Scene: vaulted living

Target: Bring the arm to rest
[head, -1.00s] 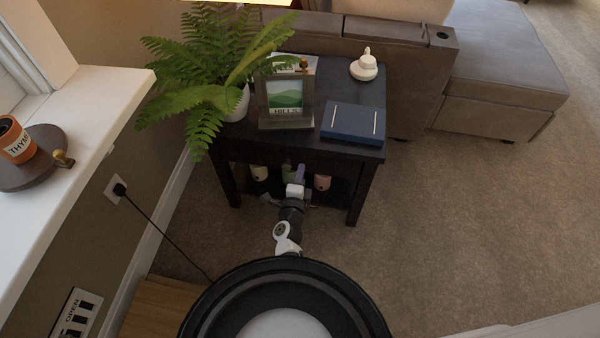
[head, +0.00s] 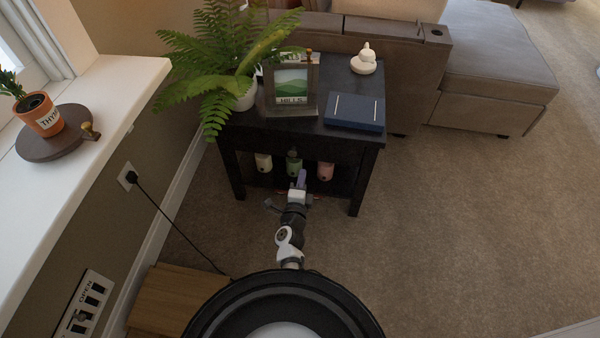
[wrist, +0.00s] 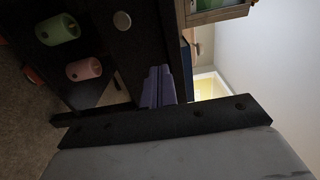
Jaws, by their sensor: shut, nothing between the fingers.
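My gripper (head: 301,178) is in front of the lower opening of the dark side table (head: 245,130) in the head view. Its purple-blue fingers are together with nothing between them. In the wrist view the shut fingers (wrist: 158,88) show beside the dark table frame. My arm reaches forward from my body at the bottom of the head view, low over the carpet.
White, green and pink containers (head: 325,171) stand on the table's lower shelf. On top are a fern (head: 215,65), a picture frame (head: 291,85), a blue box (head: 355,111) and a white ornament (head: 364,60). A cord (head: 175,218) hangs at left. Carpet at right is clear.

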